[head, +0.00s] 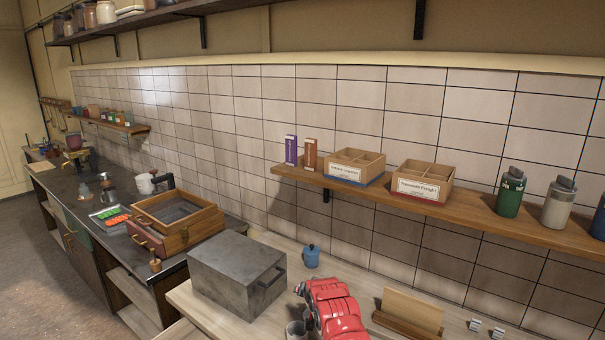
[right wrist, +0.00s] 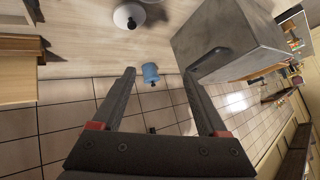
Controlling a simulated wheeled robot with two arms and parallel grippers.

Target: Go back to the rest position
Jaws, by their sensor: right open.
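My red arm (head: 335,308) reaches in from the bottom middle of the head view, over the light wooden counter. In the right wrist view my right gripper (right wrist: 159,73) has its two dark fingers spread wide. No object is held between them. A small blue lidded jar (right wrist: 150,75) shows beyond the gap, and it also stands behind the red arm in the head view (head: 311,258). A grey metal box (head: 238,274) stands left of the arm; in the wrist view the box (right wrist: 228,38) is near the right finger. My left gripper is not in view.
A cup (head: 296,330) sits close to the arm's left side. A wooden holder (head: 408,312) stands to its right. A wall shelf (head: 480,212) with boxes and canisters hangs above. An open wooden drawer box (head: 175,225) is on the dark counter at left.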

